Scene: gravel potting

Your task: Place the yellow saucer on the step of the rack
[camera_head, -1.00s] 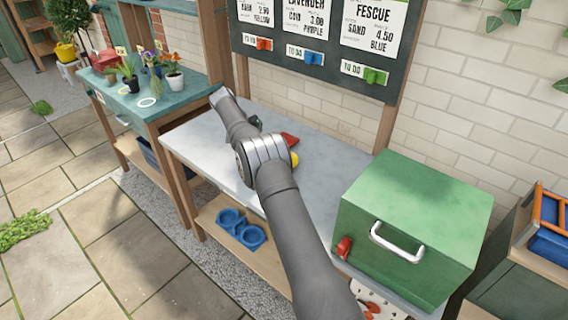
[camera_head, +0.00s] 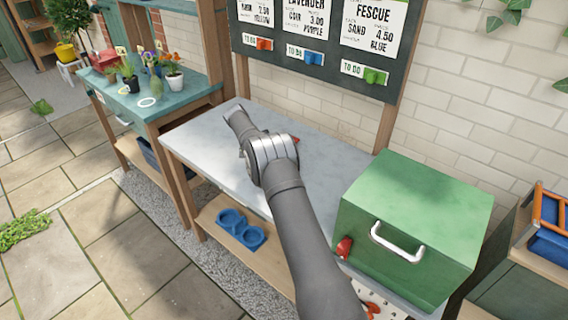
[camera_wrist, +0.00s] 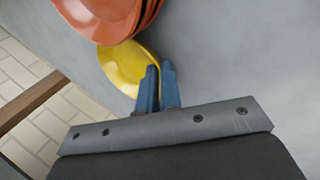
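The yellow saucer (camera_wrist: 122,68) lies on the grey bench top in the wrist view, partly behind the orange-red dishes and my gripper. My gripper (camera_wrist: 160,72) has two blue fingers close together at the saucer's right edge. I cannot tell whether the rim is between them. In the head view my arm hides the saucer and the fingers. I cannot make out a stepped rack in either view.
Orange-red dishes (camera_wrist: 112,14) are stacked against the saucer. A green box (camera_head: 410,225) with a handle stands at the bench's right end. The bench top (camera_head: 335,160) behind my arm is mostly clear.

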